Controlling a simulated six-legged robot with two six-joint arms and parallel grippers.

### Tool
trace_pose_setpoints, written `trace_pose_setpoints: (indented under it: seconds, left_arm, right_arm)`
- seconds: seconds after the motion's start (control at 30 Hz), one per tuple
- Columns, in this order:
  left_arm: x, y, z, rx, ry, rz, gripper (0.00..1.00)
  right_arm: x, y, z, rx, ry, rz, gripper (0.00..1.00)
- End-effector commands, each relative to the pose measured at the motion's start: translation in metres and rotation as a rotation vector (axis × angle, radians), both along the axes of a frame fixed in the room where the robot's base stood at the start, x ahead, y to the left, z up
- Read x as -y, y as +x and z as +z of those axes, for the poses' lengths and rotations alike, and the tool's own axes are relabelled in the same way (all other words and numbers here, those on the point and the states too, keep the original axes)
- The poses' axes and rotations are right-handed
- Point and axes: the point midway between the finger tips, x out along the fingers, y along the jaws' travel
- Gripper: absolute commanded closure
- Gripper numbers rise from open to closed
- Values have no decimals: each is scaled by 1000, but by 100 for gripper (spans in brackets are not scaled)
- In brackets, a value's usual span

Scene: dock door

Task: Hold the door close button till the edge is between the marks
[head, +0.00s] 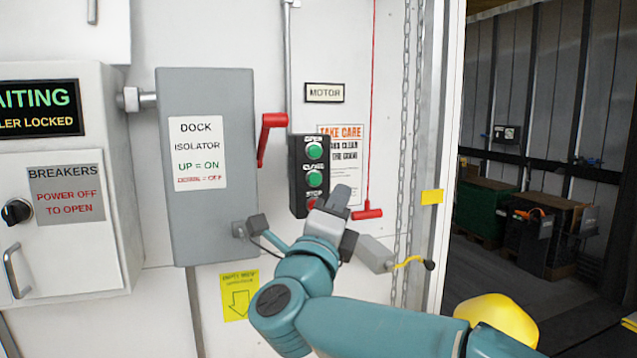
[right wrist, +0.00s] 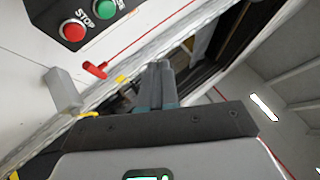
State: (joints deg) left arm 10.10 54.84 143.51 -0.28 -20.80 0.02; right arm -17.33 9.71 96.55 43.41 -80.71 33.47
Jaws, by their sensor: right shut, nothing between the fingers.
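A black button box (head: 296,184) hangs on the white wall in the head view. It has a green upper button (head: 314,150), a green close button (head: 314,178) below it, and a red stop button (head: 311,203) at the bottom, partly hidden by my gripper. My right gripper (head: 341,193) is shut and empty, just right of the box's lower end. In the right wrist view its shut fingers (right wrist: 158,68) point away from the red stop button (right wrist: 73,30) and the green button (right wrist: 105,8). A yellow mark (head: 432,197) sits beside the doorway. I cannot make out the door's moving edge.
A red handle (head: 367,213) hangs on a red cord right of my gripper, near chains (head: 402,130). A grey isolator box (head: 206,235) with a red lever (head: 270,130) stands left. The dark doorway at right shows crates (head: 485,208) beyond.

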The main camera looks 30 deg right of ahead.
Motion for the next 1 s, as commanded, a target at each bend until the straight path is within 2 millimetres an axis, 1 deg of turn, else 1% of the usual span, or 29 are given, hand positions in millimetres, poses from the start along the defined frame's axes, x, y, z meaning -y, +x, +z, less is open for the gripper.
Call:
trace_pose_setpoints:
  seconds: [0.17, 0.37, 0.53, 0.6, 0.73, 1.0]
  left_arm:
    - [0, 0, 11, 0, 0, 0, 36]
    - [0, 0, 36, 0, 0, 0, 36]
    - [0, 0, 57, 0, 0, 0, 36]
    - [0, 0, 55, 0, 0, 0, 36]
    - [0, 0, 58, 0, 0, 0, 36]
    - [0, 0, 59, 0, 0, 0, 36]
  right_arm:
    - [2, 9, 3, -2, 0, -1, 100]
    - [10, 37, 7, -3, -1, -2, 100]
    - [18, 61, 5, -4, -2, -3, 100]
    - [20, 70, 1, -1, -1, 0, 100]
    - [23, 81, 0, -1, 0, -1, 100]
    - [25, 88, 0, -1, -1, 0, 100]
